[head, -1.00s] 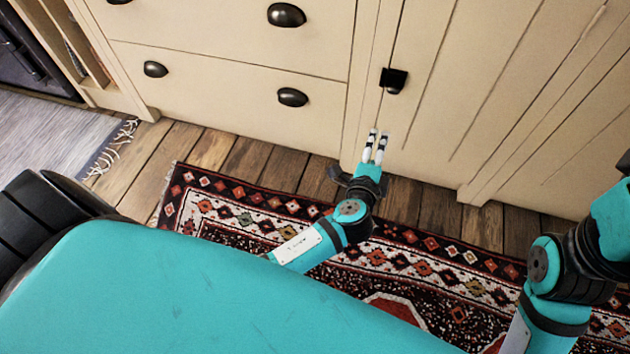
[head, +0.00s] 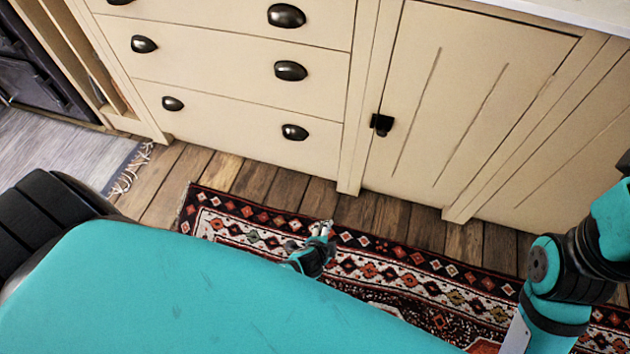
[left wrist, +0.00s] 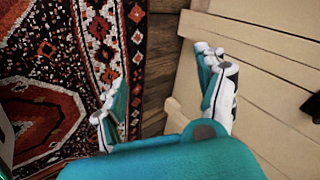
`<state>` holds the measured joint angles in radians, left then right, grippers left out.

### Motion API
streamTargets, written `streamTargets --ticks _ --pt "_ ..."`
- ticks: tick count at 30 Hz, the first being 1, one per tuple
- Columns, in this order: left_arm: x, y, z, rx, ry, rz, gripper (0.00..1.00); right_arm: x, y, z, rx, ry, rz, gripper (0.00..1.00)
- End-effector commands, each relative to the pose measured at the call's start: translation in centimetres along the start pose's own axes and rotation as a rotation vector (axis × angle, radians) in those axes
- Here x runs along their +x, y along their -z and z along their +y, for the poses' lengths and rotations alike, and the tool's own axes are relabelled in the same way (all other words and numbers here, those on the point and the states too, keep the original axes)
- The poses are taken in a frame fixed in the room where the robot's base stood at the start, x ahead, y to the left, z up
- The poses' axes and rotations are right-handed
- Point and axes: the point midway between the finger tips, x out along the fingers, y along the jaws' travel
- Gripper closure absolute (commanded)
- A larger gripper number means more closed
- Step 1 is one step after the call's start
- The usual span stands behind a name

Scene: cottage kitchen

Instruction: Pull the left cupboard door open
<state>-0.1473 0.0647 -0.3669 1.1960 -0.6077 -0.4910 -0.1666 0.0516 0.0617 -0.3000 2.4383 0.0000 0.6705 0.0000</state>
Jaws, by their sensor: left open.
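The cream left cupboard door (head: 455,95) looks shut and flush with its frame. Its small black knob (head: 382,123) sits on the door's left edge; a dark thing at the right edge of the left wrist view (left wrist: 312,122) looks like this knob. My left gripper (head: 326,228) is over the rug, below and short of the knob, apart from the door and partly hidden by my body. In the left wrist view its fingers (left wrist: 160,78) are spread apart with nothing between them. My right arm shows at the right, but its gripper is out of view.
Drawers (head: 235,90) with black cup handles stand left of the door. A patterned red rug (head: 400,268) lies on the wooden floor (head: 270,185) before the cupboards. A pale worktop (head: 585,12) is above the door.

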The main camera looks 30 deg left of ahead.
Motion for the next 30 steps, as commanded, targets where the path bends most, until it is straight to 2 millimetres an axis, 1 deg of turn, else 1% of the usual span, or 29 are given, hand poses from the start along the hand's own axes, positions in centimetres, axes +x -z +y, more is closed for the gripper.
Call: streamTargets --ticks 1,6,9,15,30 --pt "-0.9 -0.5 0.2 -0.019 -0.021 -0.01 0.27 1.3 0.0 0.1 0.0 0.0 0.0 0.59" --pt "-1.8 -2.3 1.9 -0.077 -0.074 -0.038 0.27 2.8 0.0 0.2 0.0 0.0 0.0 0.59" --pt "-2.1 -2.9 2.5 -0.098 -0.091 -0.047 0.27 3.2 0.0 0.2 0.0 0.0 0.0 0.59" --pt "-2.2 -3.4 3.0 -0.114 -0.104 -0.054 0.27 3.4 0.0 0.2 0.0 0.0 0.0 0.59" --pt "-2.2 -3.4 3.0 -0.114 -0.104 -0.054 0.27 3.3 -0.1 0.3 0.0 0.0 -0.004 0.59"
